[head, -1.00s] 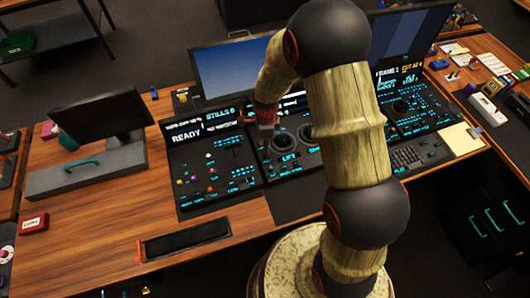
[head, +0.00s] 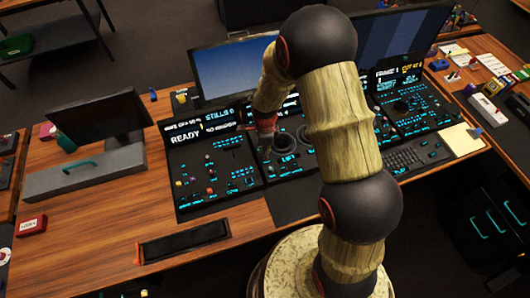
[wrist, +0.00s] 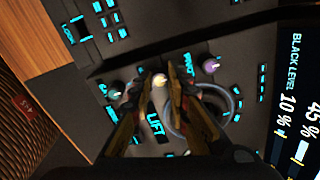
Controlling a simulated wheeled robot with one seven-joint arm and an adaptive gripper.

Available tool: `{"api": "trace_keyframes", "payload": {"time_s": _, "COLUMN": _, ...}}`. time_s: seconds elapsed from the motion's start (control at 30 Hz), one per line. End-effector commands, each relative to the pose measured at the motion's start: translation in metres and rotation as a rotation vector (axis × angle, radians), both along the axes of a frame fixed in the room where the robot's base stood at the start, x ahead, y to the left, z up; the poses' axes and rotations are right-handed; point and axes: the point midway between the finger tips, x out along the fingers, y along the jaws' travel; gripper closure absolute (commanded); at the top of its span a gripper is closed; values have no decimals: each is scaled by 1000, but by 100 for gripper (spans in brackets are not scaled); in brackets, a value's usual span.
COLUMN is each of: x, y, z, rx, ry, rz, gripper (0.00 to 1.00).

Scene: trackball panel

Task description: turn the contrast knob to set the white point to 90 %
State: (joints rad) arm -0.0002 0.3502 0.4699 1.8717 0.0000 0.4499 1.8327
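In the wrist view a small pale knob (wrist: 160,80) stands on the dark panel between the fingertips of my gripper (wrist: 159,76). The fingers are parted, one on each side of the knob, with a narrow gap visible. I cannot read a label for this knob, so I cannot tell whether it is the contrast knob. The panel display (wrist: 292,95) at right shows "BLACK LEVEL", "10 %" and "45 %"; any white point label is out of view. In the head view my gripper (head: 266,138) is low over the middle panel.
A green-tinted knob (wrist: 117,88) and a purple knob (wrist: 210,66) flank the pale one. A ring-edged trackball (wrist: 205,112) marked near "LIFT" lies partly behind my fingers. A monitor (head: 232,75) stands behind the panel. A keyboard (head: 415,155) lies to the right.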

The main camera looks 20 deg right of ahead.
Motion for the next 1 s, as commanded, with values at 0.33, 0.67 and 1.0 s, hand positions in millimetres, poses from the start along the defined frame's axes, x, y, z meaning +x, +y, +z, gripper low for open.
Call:
{"api": "trace_keyframes", "payload": {"time_s": 0.33, "x": 0, "y": 0, "z": 0, "rx": 0, "ry": -1, "rz": 0, "gripper": 100}}
{"api": "trace_keyframes", "payload": {"time_s": 0.67, "x": 1, "y": 0, "z": 1, "rx": 0, "ry": -1, "rz": 22, "gripper": 100}}
{"api": "trace_keyframes", "payload": {"time_s": 1.0, "x": 1, "y": 0, "z": 1, "rx": 0, "ry": -2, "rz": 208, "gripper": 100}}
